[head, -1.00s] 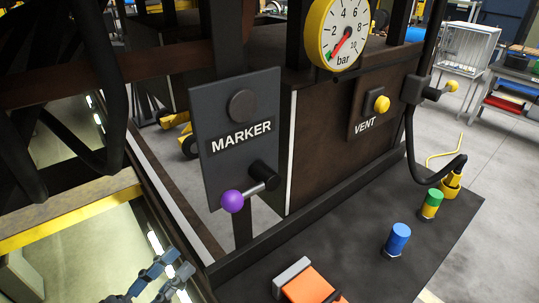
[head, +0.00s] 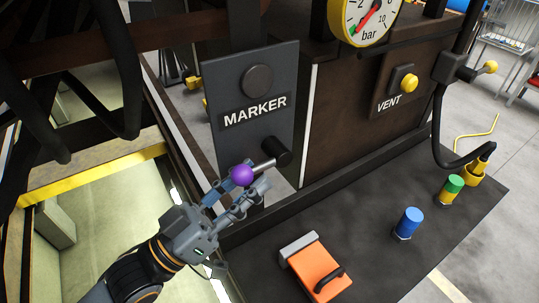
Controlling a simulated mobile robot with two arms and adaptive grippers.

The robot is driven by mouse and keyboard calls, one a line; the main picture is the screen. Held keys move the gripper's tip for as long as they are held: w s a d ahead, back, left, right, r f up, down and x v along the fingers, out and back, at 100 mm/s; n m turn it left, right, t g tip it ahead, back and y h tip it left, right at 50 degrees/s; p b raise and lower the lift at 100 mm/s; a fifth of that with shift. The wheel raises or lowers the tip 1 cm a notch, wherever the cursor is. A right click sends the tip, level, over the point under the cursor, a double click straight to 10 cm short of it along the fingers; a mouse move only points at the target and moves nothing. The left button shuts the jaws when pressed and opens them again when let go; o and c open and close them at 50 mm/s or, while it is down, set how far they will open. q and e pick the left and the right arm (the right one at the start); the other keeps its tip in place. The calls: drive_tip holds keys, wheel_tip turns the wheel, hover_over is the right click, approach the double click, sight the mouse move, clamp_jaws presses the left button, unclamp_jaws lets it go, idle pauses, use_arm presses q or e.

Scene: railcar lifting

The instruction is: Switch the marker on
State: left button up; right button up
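The marker panel (head: 226,85) is a dark upright plate with a round dark disc, probably an unlit lamp (head: 257,80), above the word MARKER. Below it a lever with a black hub (head: 277,151) and a purple ball knob (head: 241,175) points left and slightly down. My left gripper (head: 239,190) reaches in from the lower left, its fingers apart and around the purple knob, one on the far left side and one on the near right side. I cannot tell whether the fingers touch the knob. My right gripper is not in view.
A VENT panel with a yellow knob (head: 409,83) and a bar gauge (head: 366,17) are to the right. On the dark deck stand an orange block with a black handle (head: 318,272), a blue cylinder (head: 408,223) and a green-and-yellow cylinder (head: 451,189). A black hose hangs at right.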

sight(266, 162)
use_arm(q)
drive_tip(key=p+x, duration=0.1)
drive_tip(key=x, duration=0.3)
drive_tip(key=shift+r, duration=0.15)
drive_tip(key=shift+w+d+p, duration=0.25)
drive_tip(key=shift+d+p, duration=0.05)
drive_tip(key=shift+p, duration=0.05)
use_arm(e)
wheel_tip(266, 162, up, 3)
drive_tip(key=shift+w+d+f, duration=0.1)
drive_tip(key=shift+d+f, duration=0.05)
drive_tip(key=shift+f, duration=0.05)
use_arm(q)
clamp_jaws()
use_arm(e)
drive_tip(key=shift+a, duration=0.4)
